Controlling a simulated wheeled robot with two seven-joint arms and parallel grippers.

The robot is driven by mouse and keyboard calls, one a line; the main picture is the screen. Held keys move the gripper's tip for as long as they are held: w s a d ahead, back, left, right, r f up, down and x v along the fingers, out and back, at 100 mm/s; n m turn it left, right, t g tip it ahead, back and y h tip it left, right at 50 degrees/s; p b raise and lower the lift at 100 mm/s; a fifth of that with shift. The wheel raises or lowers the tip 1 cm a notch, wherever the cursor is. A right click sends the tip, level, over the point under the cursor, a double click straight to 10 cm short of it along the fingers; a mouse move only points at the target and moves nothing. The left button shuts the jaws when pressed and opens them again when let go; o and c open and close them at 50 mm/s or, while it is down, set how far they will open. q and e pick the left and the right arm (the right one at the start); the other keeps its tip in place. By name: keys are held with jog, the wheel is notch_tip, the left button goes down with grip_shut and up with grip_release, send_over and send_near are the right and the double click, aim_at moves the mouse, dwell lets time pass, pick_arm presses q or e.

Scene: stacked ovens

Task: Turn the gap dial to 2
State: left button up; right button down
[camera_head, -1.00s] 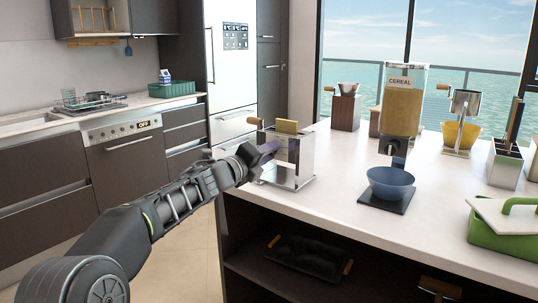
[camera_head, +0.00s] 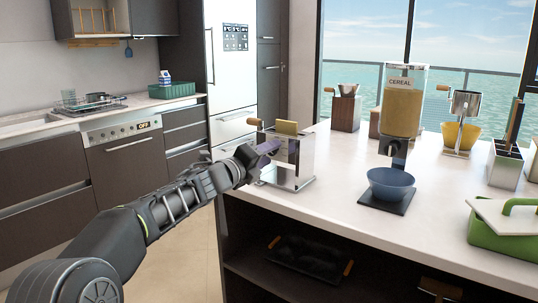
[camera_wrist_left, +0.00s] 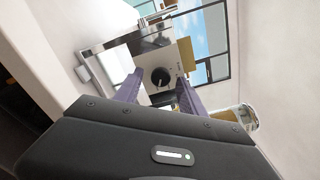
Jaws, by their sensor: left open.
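A shiny metal machine (camera_head: 293,163) stands at the left end of the counter, with a wooden crank handle and a yellow sheet (camera_head: 286,128) at its top. In the left wrist view, the machine (camera_wrist_left: 158,39) has a round black dial (camera_wrist_left: 160,77) with a pale pointer mark on its side face. Any numbers around it are too small to read. My left gripper (camera_head: 266,149) is at the machine's left side. Its purple fingers are open on either side of the dial in the left wrist view (camera_wrist_left: 159,78); contact cannot be told. My right gripper is not in view.
A cereal dispenser (camera_head: 403,105) stands farther right on the counter (camera_head: 335,205), with a blue bowl (camera_head: 390,184) below it. A green box (camera_head: 503,238) is at the right edge. The counter between machine and bowl is clear.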

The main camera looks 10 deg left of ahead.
pick_arm(q)
jog(key=v, duration=0.7)
jog(key=shift+b, duration=0.3)
